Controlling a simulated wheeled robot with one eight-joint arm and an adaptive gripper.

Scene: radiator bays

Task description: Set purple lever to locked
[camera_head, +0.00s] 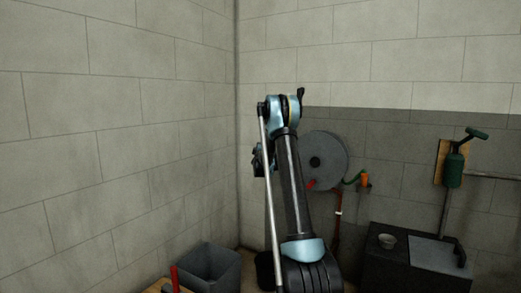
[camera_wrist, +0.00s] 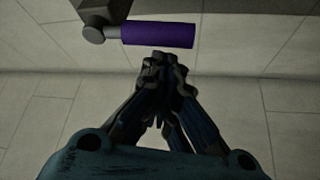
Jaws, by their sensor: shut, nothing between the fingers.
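The purple lever (camera_wrist: 158,35) shows at the top of the wrist view. It has a purple grip lying roughly level in the picture, joined at its left end to a grey round pivot (camera_wrist: 94,34) on a dark block (camera_wrist: 100,8). My gripper (camera_wrist: 158,62) is shut and empty. Its fingertips are just below the middle of the purple grip in the picture; I cannot tell whether they touch it. In the head view my arm stands up in the middle, and neither the purple lever nor the fingertips can be made out there.
A grey disc-shaped reel (camera_head: 325,150) hangs on the wall behind my arm. A green hand pump (camera_head: 454,168) stands at the right above a dark cabinet (camera_head: 390,265) with a small bowl (camera_head: 387,241). A grey bin (camera_head: 208,268) stands at lower left. Block walls meet in a corner.

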